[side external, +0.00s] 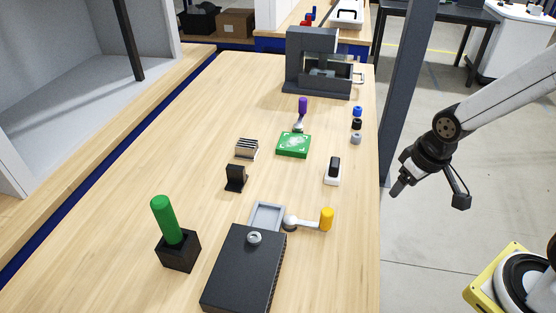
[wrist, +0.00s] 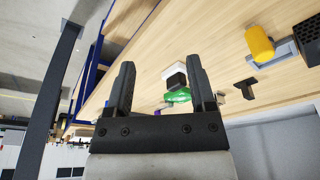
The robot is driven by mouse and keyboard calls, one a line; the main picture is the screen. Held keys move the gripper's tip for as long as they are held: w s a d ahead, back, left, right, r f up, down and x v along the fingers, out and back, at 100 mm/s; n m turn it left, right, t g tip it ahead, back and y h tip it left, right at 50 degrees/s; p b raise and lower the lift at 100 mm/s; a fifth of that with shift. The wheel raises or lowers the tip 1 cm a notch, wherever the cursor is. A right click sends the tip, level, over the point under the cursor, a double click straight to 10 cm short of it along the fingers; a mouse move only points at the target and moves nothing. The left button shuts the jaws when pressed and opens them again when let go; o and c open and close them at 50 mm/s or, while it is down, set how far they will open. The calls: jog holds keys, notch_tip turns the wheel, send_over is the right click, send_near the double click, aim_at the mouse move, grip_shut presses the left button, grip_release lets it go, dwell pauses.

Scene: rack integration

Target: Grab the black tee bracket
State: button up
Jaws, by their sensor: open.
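The black tee bracket (side external: 236,178) stands on the wooden table left of the middle, in front of a small finned metal block. In the wrist view a small dark T-shaped piece, which looks like the bracket (wrist: 245,88), lies right of my fingers. My gripper (side external: 397,188) hangs off the right edge of the table, well apart from the bracket. In the wrist view my gripper (wrist: 159,72) has its two fingers spread, with nothing held between them.
A green-handled tool in a black block (side external: 179,250), a black box (side external: 240,275), a grey tray (side external: 267,214) and a yellow-handled tool (side external: 326,219) stand nearer. A green board (side external: 293,145), a black-and-white switch (side external: 333,171) and a grey machine (side external: 318,65) are farther back. A dark post (side external: 405,90) stands beside the table.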

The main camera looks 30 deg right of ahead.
jog(key=n+g+y, duration=0.1)
jog(key=n, duration=0.8)
send_over(236, 167)
jog(key=s+d, duration=0.1)
jog(key=shift+d+f, duration=0.1)
jog(key=shift+f, duration=0.05)
jog(key=shift+w+a+f, duration=0.2)
jog(key=shift+a+f, duration=0.05)
jog(key=shift+f, duration=1.05)
jog(key=shift+w+a+f, duration=0.15)
jog(key=shift+a+f, duration=0.05)
jog(key=shift+f, duration=1.05)
jog(key=shift+w+a+f, duration=0.2)
jog(key=shift+a+f, duration=0.05)
jog(key=shift+f, duration=1.05)
grip_shut()
